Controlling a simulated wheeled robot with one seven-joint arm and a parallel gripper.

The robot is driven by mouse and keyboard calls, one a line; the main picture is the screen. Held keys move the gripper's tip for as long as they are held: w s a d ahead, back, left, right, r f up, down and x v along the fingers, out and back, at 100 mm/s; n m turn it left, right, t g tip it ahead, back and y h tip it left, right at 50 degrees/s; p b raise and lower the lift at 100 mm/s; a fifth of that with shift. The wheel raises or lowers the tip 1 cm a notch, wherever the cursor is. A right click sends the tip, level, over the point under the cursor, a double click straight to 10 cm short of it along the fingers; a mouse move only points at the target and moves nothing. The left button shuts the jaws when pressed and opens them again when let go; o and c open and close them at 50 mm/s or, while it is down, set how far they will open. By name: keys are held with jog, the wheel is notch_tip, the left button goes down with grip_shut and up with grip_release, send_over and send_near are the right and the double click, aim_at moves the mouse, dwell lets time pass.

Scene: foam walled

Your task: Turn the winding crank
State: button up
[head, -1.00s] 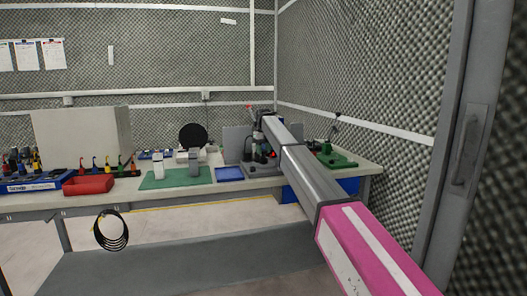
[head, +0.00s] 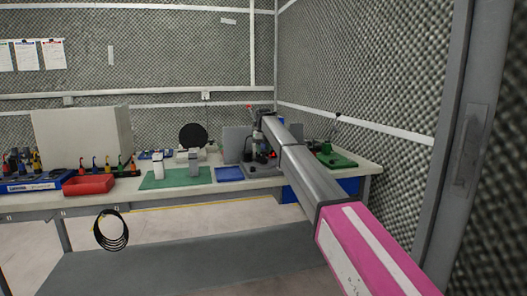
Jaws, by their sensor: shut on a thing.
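A winding fixture with a grey base (head: 264,171) stands on the workbench towards its right end. My arm reaches to it from the lower right and covers much of it. My gripper (head: 259,153) is small and partly hidden at the far end of the arm, low over the fixture. It is shut at the crank, but the crank handle and the finger contact are too small and covered to make out. The crank's angle cannot be told.
A green device (head: 335,157) stands right of the fixture, near the foam wall. To the left are a blue tray (head: 229,174), a green mat (head: 175,178), a red bin (head: 88,185) and a pale panel (head: 82,135). A black coil (head: 111,230) hangs at the bench front.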

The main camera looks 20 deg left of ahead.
aim_at(263, 151)
jog(key=shift+a, duration=0.1)
jog(key=o, duration=0.9)
notch_tip(263, 151, up, 11)
jog(key=shift+f, duration=0.1)
